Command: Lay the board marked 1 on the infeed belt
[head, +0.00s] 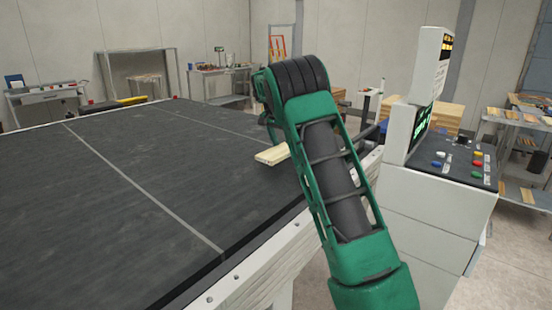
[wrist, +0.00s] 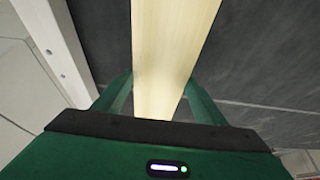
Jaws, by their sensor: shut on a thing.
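A pale wooden board (head: 271,155) shows in the head view just left of my green arm, at the right part of the dark infeed belt (head: 110,190). In the wrist view the board (wrist: 172,45) runs up the middle, between the two green fingers of my gripper (wrist: 160,92), which is shut on it. The belt (wrist: 265,65) lies beneath it. No number shows on the visible face. In the head view my arm hides the gripper and the rest of the board. I cannot tell whether the board touches the belt.
The belt's white side frame (head: 270,255) runs along the near right edge and shows at upper left in the wrist view (wrist: 48,40). A control console (head: 440,170) with buttons and a screen stands right of my arm. The belt's left and middle are clear.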

